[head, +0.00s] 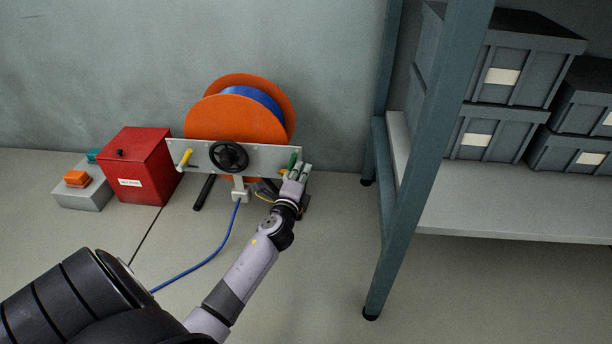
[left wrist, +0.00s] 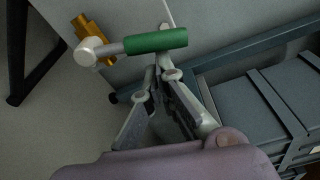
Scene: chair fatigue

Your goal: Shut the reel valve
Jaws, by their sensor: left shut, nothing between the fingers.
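The hose reel (head: 215,118) has orange discs and a blue hose, and stands against the back wall. A pale panel (head: 206,157) across its front carries a yellow lever (head: 185,158) at left, a black handwheel (head: 229,157) in the middle and a green lever (head: 292,160) at right. My left gripper (head: 301,167) is shut and empty beside the green lever. In the left wrist view, the green handle (left wrist: 156,42) lies just beyond the fingertips (left wrist: 168,68), on a silver stem by a brass body (left wrist: 84,28). Contact cannot be told. My right gripper is out of view.
A red box (head: 140,170) and a grey box with an orange top (head: 77,178) stand left of the reel. A blue hose (head: 205,262) runs along the floor. A steel shelf (head: 520,210) with grey crates stands at right; its front post (head: 425,160) is near my arm.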

